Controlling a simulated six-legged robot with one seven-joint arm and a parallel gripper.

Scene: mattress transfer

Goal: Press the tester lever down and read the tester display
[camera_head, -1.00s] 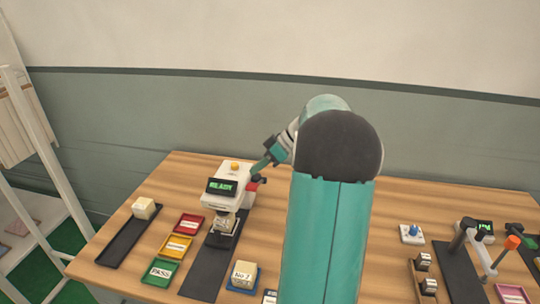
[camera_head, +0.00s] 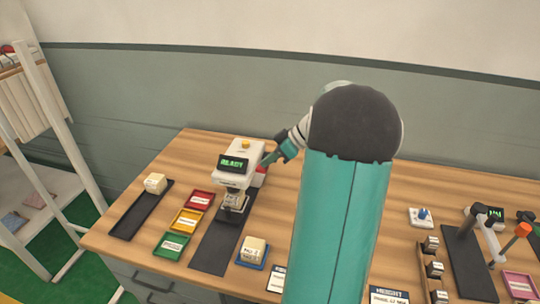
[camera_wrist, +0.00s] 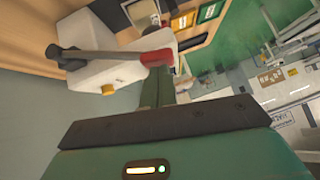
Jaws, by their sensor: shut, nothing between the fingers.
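The white tester (camera_head: 238,153) stands at the back left of the table with a yellow button on top. Its display (camera_head: 234,163) reads READY in green. A pale block (camera_head: 235,202) sits under its head. The lever shows in the wrist view as a grey bar (camera_wrist: 100,55) with a red grip (camera_wrist: 157,58). In the head view, red (camera_head: 260,175) shows at the tester's right side. My gripper (camera_head: 267,160) is shut and empty at that side; its green tip (camera_wrist: 152,85) is close to the red grip. I cannot tell whether they touch.
Red (camera_head: 199,200), yellow (camera_head: 187,221) and green (camera_head: 173,246) trays lie left of the tester. A black tray (camera_head: 130,222) holds a cream block (camera_head: 155,183). A blue tray (camera_head: 252,253) holds another block. My arm hides the table's middle.

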